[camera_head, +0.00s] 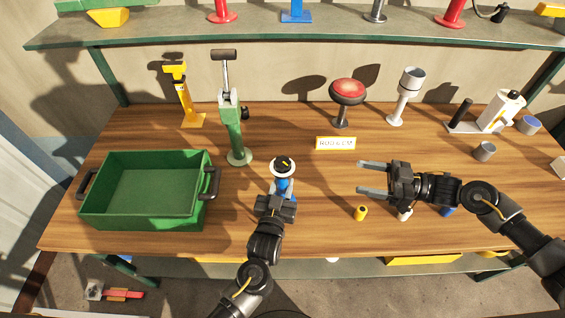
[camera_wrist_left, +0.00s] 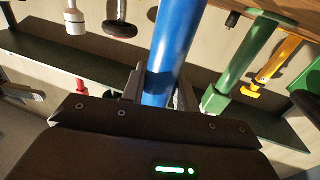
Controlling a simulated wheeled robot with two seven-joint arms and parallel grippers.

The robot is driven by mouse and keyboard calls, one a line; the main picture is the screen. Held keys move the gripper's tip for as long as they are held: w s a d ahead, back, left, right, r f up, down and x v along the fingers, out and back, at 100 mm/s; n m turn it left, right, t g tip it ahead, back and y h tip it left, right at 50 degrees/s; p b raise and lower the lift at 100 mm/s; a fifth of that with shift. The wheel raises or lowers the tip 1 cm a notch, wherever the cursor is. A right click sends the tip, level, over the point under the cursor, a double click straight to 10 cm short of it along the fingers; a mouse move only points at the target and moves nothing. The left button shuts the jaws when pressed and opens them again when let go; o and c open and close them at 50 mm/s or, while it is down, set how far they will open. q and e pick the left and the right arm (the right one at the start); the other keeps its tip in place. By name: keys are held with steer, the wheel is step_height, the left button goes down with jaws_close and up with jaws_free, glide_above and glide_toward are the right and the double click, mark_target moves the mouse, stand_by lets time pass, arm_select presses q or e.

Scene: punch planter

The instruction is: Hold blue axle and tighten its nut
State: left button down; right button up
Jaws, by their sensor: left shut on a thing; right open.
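The blue axle (camera_head: 282,187) stands near the middle of the table, with a white round disc (camera_head: 273,171) and a dark top piece with a yellow mark (camera_head: 283,163) above it. I cannot tell which part is the nut. My left gripper (camera_head: 279,197) is shut on the blue axle. In the left wrist view the blue shaft (camera_wrist_left: 174,50) rises between the fingers (camera_wrist_left: 160,85). My right gripper (camera_head: 360,179) is open and empty, to the right of the axle and apart from it, its fingers pointing left.
A green crate (camera_head: 143,222) stands at the left. A green press (camera_head: 237,130), yellow stand (camera_head: 187,105), red-topped stool-like stand (camera_head: 347,95) and sign (camera_head: 336,143) stand behind. A yellow cylinder (camera_head: 360,213) lies below my right gripper. Table between the axle and right gripper is clear.

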steer(key=y, duration=0.1)
glide_toward(275, 160)
steer(key=s+d+r, duration=0.1)
steer(key=d+r, duration=0.1)
steer(key=d, duration=0.3)
steer(key=shift+h, duration=0.5)
steer(key=x, duration=0.5)
steer(key=f+x, duration=0.1)
steer(key=x, duration=0.3)
steer(key=f+x, duration=0.1)
steer(key=x, duration=0.4)
steer(key=shift+a+f, duration=0.2)
steer(key=shift+a, duration=0.2)
steer(key=shift+c, duration=0.4)
steer(key=c, duration=0.9)
steer(key=m+t+h, duration=0.1)
steer(key=t, duration=0.1)
steer(key=m+t, duration=0.2)
steer(key=shift+w+t+h, duration=0.15)
steer(key=shift+t+h, duration=0.25)
steer(key=shift+d+m, duration=0.1)
steer(key=shift+m, duration=0.3)
steer(key=shift+w, duration=0.1)
